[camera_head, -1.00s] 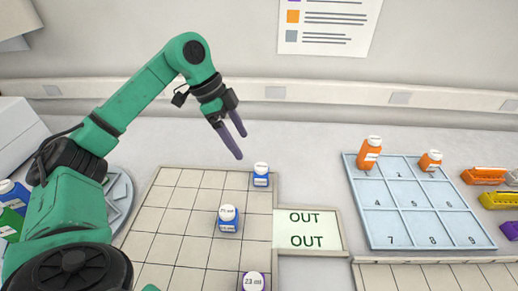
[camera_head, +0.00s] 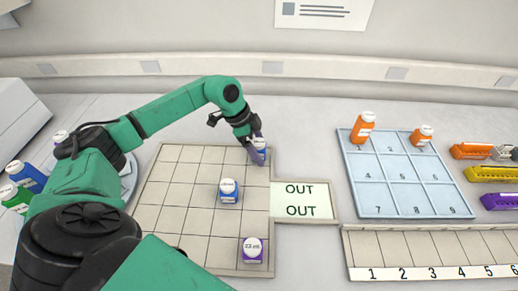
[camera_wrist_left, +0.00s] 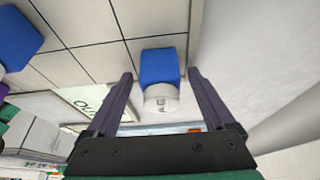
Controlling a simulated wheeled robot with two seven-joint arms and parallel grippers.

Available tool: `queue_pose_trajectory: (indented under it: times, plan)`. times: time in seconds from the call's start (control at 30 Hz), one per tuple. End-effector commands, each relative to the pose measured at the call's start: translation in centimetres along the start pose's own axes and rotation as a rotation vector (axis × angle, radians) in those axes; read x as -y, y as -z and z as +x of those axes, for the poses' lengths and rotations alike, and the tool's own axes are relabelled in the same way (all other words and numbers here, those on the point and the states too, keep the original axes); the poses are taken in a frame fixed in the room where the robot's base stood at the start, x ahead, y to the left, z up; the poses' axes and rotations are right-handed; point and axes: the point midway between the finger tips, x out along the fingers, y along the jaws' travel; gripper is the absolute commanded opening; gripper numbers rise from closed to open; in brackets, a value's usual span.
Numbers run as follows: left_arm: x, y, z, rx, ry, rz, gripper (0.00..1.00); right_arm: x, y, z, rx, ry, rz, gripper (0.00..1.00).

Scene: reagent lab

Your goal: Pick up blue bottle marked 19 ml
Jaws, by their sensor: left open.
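A blue bottle (camera_wrist_left: 158,68) with a white cap stands at the far right corner of the tiled tray (camera_head: 185,185). In the left wrist view it sits between the two fingers of my left gripper (camera_wrist_left: 160,85), with a gap on each side. In the head view the fingers of my left gripper (camera_head: 258,150) cover much of this bottle. My left gripper is open. The cap's label is too small to read. Another blue bottle (camera_head: 228,192) stands in the tray's middle, its label also unreadable. My right gripper is not in view.
A purple bottle (camera_head: 251,250) marked 23 ml stands at the tray's front. An OUT panel (camera_head: 302,200) adjoins the tray's right side. A numbered blue tray (camera_head: 408,180) holds two orange bottles. More bottles (camera_head: 28,178) stand at the left.

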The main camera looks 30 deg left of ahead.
Motion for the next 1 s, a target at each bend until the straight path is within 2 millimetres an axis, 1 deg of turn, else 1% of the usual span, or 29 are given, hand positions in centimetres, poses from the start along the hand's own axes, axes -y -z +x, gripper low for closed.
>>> queue_pose_trajectory:
  times: [0.07, 0.17, 0.2, 0.27, 0.3, 0.57, 0.67, 0.73, 0.87, 0.97, 1.0]
  plan:
    - [0.0, 0.0, 0.0, 0.000, 0.000, 0.000, 0.88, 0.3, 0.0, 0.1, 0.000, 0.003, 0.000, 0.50]
    - [0.0, 0.0, 0.0, 0.000, 0.000, 0.000, 0.53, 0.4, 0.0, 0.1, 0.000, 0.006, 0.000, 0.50]
    - [0.0, 0.0, 0.0, 0.000, 0.000, 0.000, 0.38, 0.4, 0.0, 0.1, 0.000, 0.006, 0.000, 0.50]
    - [0.0, 0.0, 0.0, 0.000, 0.000, 0.000, 0.15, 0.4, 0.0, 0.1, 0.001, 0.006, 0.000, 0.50]
    - [0.0, 0.0, 0.0, 0.000, 0.000, 0.000, 0.00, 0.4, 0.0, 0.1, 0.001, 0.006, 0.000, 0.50]
    - [0.0, 0.0, -0.2, 0.000, 0.000, 0.000, 0.00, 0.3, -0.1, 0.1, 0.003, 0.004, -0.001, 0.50]
    - [0.1, 0.3, -0.7, -0.002, 0.002, 0.001, 0.00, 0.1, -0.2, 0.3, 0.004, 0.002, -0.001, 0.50]
    - [0.1, 0.6, -1.4, -0.002, 0.002, 0.002, 0.00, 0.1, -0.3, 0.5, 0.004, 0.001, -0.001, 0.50]
    - [0.2, 1.7, -4.1, -0.004, 0.006, 0.003, 0.00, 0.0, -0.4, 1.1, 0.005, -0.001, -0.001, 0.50]
    - [0.2, 3.2, -7.4, -0.006, 0.008, 0.005, 0.00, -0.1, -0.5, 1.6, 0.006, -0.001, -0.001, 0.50]
    - [0.1, 3.8, -9.0, -0.006, 0.008, 0.004, 0.00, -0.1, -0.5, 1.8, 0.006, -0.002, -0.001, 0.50]
